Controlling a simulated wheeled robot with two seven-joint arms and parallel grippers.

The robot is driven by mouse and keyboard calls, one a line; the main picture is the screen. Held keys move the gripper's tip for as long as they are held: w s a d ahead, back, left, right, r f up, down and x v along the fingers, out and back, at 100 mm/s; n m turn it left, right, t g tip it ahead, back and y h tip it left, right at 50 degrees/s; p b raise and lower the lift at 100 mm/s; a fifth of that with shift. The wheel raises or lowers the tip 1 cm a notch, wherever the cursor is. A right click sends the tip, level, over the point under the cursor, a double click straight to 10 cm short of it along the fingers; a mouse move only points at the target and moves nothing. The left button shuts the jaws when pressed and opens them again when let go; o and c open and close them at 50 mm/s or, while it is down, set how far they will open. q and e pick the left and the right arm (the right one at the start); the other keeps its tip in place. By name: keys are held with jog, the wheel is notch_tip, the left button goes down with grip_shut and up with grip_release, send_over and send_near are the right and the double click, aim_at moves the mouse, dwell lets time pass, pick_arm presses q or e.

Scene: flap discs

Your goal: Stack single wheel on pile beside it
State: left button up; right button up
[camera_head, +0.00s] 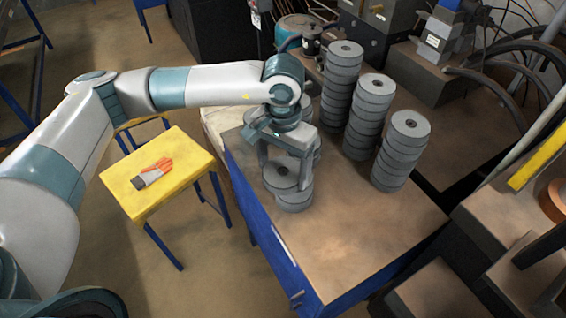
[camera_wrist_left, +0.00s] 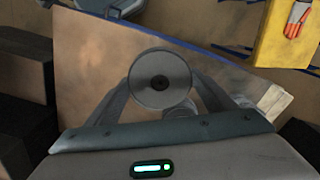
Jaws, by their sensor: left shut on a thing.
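My left gripper (camera_head: 286,172) is shut on a grey flap wheel (camera_head: 276,181), with one finger on each side of it. In the left wrist view the held wheel (camera_wrist_left: 160,68) sits flat between the fingers, its dark centre hole showing. Another grey wheel (camera_head: 296,203) shows just below the held one at the table's left part; whether they touch cannot be told. In the wrist view part of a lower wheel (camera_wrist_left: 181,111) shows behind the held one. More grey wheels (camera_head: 317,148) are partly hidden behind the gripper. My right gripper is not in view.
Tall wheel piles stand behind and right: one at the back (camera_head: 342,75), one in the middle (camera_head: 369,115), one at right (camera_head: 402,150). The brown tabletop (camera_head: 350,235) is clear in front. A yellow stool (camera_head: 185,190) bearing a glove stands left.

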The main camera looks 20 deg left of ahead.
aim_at(283, 172)
pick_arm(q)
jog(key=shift+f, duration=0.1)
jog(key=shift+f+b, duration=0.2)
jog(key=shift+b, duration=0.15)
jog(key=o, duration=1.5)
jog(key=shift+c, duration=0.2)
jog(key=shift+r, duration=0.1)
notch_tip(283, 172, up, 12)
jog(key=b, duration=0.4)
jog(key=shift+b, duration=0.4)
